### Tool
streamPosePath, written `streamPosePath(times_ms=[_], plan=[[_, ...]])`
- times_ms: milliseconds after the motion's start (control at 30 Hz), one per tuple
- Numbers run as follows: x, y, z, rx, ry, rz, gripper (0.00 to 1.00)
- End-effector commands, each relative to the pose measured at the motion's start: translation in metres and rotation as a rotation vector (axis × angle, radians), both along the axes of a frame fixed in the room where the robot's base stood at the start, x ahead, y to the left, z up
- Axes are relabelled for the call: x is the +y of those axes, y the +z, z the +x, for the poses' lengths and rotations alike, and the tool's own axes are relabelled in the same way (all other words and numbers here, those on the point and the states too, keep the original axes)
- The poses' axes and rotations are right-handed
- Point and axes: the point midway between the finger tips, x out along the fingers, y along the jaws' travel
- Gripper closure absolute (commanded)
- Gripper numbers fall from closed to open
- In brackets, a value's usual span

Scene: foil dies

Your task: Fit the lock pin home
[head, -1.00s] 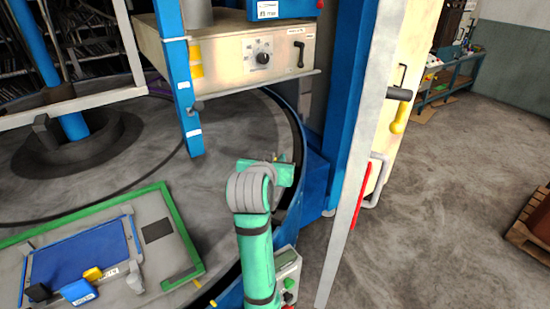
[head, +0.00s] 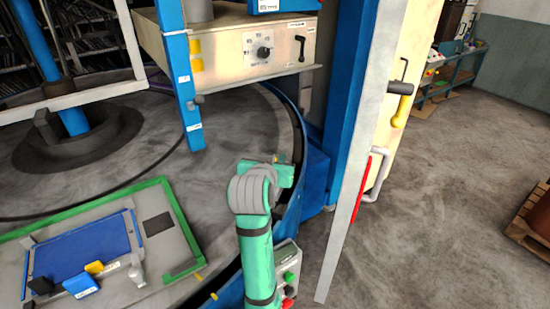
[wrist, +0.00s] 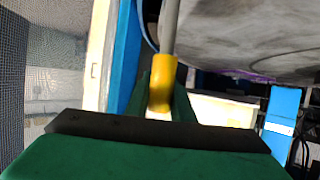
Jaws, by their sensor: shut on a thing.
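In the wrist view my gripper (wrist: 160,105) is shut on the lock pin, which has a yellow grip (wrist: 161,85) and a grey shaft (wrist: 169,25) pointing away from the jaws. The shaft's far end is out of the frame. In the head view my green gripper (head: 283,175) is over the right rim of the round grey table (head: 235,125). There my wrist hides the jaws, and I cannot make out the pin. I cannot tell which hole the pin belongs to, or whether its tip touches anything.
A blue post (head: 180,85) and a beige control box (head: 265,50) stand behind my gripper. A tall blue column and a pale door edge (head: 362,150) are close on the right. A green-framed plate (head: 190,235) lies at left. Open floor (head: 450,190) is further right.

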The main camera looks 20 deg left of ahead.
Motion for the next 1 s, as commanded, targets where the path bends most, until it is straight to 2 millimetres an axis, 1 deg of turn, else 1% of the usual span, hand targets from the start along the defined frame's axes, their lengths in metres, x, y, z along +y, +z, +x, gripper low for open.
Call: streamPosePath(times_ms=[1000], plan=[[0.0,-0.022,0.0,0.001,-0.001,-0.001,1.0]])
